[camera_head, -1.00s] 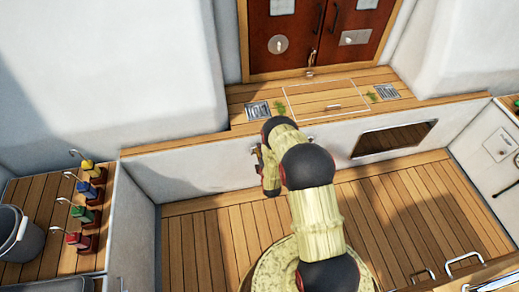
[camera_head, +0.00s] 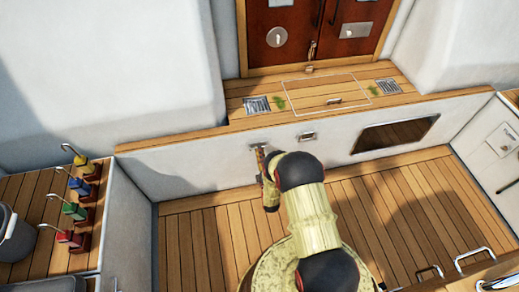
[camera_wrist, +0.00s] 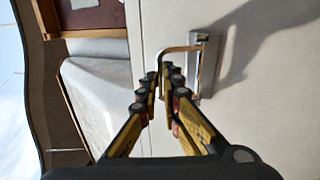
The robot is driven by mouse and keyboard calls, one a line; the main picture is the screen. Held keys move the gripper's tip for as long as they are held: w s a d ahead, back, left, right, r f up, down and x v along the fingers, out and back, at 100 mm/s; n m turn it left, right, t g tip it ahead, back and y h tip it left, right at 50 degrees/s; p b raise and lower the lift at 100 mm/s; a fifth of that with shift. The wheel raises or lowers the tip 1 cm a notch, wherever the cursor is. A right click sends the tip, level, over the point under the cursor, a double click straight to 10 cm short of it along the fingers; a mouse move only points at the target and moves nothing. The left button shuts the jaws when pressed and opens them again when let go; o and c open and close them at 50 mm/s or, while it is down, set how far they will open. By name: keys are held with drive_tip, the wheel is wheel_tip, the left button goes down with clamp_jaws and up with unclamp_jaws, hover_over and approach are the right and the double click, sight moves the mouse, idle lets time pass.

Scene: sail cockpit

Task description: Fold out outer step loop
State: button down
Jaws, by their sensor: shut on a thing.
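A metal step loop (camera_wrist: 180,49) stands out from its pale mounting plate (camera_wrist: 205,68) on the white wall in the wrist view. My gripper (camera_wrist: 165,75) has its fingertips closed around the loop's free part, left of the plate. In the head view my gripper (camera_head: 258,160) is at the white riser, just below the left fitting (camera_head: 259,147). The loop itself is too small there to make out, and my arm covers part of the wall below. A second fitting (camera_head: 307,137) sits to the right on the same riser.
A dark recessed opening (camera_head: 395,134) lies further right in the riser. The wooden ledge (camera_head: 235,120) overhangs above my gripper. The slatted cockpit floor (camera_head: 205,235) is clear on the left. Coloured winch-handle-like items (camera_head: 75,210) and a bucket (camera_head: 15,240) stand on the left bench.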

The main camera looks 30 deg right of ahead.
drive_tip(key=shift+s+a+f+t+h, duration=0.1)
drive_tip(key=shift+s+f+t+h, duration=0.2)
drive_tip(key=shift+t, duration=0.45)
drive_tip(key=shift+s+a+f+t+h, duration=0.15)
drive_tip(key=shift+f+t, duration=0.3)
drive_tip(key=shift+t, duration=0.25)
drive_tip(key=shift+s+f+t+h, duration=0.1)
drive_tip(key=shift+f+t+h, duration=0.2)
drive_tip(key=shift+t, duration=0.45)
drive_tip(key=shift+f+t, duration=0.25)
drive_tip(key=shift+t, duration=0.25)
